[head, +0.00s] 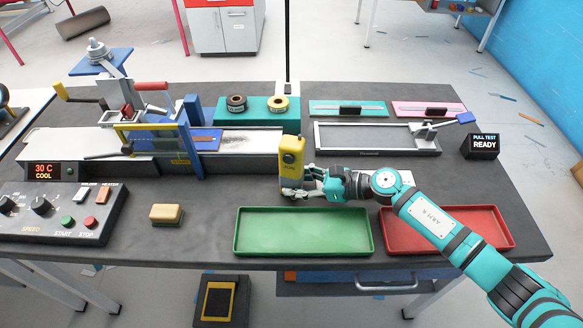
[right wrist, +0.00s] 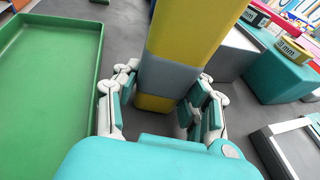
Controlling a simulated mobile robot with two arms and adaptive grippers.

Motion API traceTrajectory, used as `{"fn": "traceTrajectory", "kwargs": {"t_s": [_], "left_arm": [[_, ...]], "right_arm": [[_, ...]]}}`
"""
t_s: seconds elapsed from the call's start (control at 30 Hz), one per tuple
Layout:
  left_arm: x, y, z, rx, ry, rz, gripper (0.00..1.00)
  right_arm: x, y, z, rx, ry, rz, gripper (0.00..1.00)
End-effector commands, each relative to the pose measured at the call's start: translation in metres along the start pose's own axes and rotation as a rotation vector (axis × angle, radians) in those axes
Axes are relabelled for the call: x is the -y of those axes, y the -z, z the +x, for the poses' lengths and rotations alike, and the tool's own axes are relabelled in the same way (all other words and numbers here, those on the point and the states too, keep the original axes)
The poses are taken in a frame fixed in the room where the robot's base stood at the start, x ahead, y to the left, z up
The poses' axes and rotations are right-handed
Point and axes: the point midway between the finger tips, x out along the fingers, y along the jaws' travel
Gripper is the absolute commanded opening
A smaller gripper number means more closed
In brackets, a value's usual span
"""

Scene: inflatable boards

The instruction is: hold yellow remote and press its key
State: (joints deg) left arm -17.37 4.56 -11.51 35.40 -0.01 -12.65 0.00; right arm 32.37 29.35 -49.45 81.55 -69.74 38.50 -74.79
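The yellow remote (head: 291,158) stands upright behind the green tray in the head view, with a dark round spot near its top. In the right wrist view the yellow remote (right wrist: 185,35) has a grey band across it. My right gripper (head: 303,188) is low, at the remote's lower part. In the right wrist view the fingers of my right gripper (right wrist: 165,90) are on both sides of the remote, close to it. Whether the pads press on it is not clear. The remote's foot is partly hidden by the fingers. My left gripper is not in view.
The green tray (head: 303,252) and red tray (head: 490,240) lie along the front edge. A grey frame with a clamp (head: 352,152) and a teal block with rolls (head: 230,112) are behind. A sealing machine (head: 180,150), control panel (head: 60,213) and sponge-like block (head: 167,213) are left.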

Motion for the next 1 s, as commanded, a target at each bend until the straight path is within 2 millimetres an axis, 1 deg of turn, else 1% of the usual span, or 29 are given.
{"fn": "traceTrajectory", "kwargs": {"t_s": [0.1, 0.4, 1.0], "left_arm": [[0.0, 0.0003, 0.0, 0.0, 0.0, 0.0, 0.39], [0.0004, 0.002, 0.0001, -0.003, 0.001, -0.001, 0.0], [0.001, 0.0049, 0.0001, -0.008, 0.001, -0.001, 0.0]], "right_arm": [[0.0, 0.0003, -0.0001, 0.0, 0.0, 0.001, 0.25], [-0.0001, 0.0005, -0.0002, 0.0, 0.0, 0.001, 0.25], [-0.0002, 0.0008, -0.0002, -0.001, 0.0, 0.001, 0.25]]}}
